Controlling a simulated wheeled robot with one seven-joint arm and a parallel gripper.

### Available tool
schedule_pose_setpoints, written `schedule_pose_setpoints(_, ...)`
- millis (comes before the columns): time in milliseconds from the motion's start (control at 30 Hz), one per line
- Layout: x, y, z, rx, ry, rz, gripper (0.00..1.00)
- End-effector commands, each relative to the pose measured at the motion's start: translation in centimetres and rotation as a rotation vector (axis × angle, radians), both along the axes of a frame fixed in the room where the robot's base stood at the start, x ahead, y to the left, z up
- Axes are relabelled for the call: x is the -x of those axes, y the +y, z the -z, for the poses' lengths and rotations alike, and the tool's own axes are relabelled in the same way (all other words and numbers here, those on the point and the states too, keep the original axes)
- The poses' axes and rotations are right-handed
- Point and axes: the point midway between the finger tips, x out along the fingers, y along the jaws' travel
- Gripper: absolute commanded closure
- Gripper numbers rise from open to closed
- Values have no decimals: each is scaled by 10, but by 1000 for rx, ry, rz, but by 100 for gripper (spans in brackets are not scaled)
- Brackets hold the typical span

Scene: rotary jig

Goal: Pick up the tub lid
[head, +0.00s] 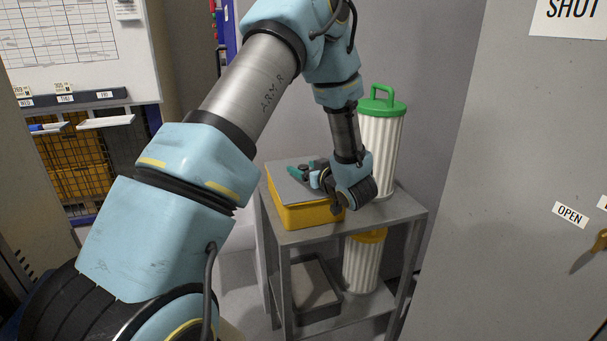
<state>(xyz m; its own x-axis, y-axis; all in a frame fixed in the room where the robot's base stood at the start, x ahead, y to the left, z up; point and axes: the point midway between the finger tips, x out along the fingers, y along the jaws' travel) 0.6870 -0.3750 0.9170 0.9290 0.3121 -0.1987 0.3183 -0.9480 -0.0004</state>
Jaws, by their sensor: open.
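A yellow tub (302,217) stands on the upper shelf of a grey metal stand. A flat grey lid (283,187) lies on top of the tub. My gripper (299,172) is at the lid, with its teal fingers over the lid's upper face. The jaws are open, and I see nothing held between them. My wrist hides the right part of the lid and tub. I cannot tell whether the fingers touch the lid.
A white ribbed canister with a green handled lid (381,108) stands close behind my wrist. A yellow-topped canister (362,265) and a dark grey tray (318,304) are on the stand's (395,212) lower shelf. A grey door (530,130) is at the right.

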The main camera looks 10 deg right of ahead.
Motion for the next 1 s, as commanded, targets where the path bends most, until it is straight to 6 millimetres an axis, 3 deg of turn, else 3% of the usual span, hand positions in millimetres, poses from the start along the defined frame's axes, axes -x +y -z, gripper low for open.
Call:
schedule_pose_setpoints(300, -5, 2, 1, 0, -1, 0, 27)
schedule_pose_setpoints(900, -5, 2, 1, 0, -1, 0, 95)
schedule_pose_setpoints(1000, -5, 2, 1, 0, -1, 0, 100)
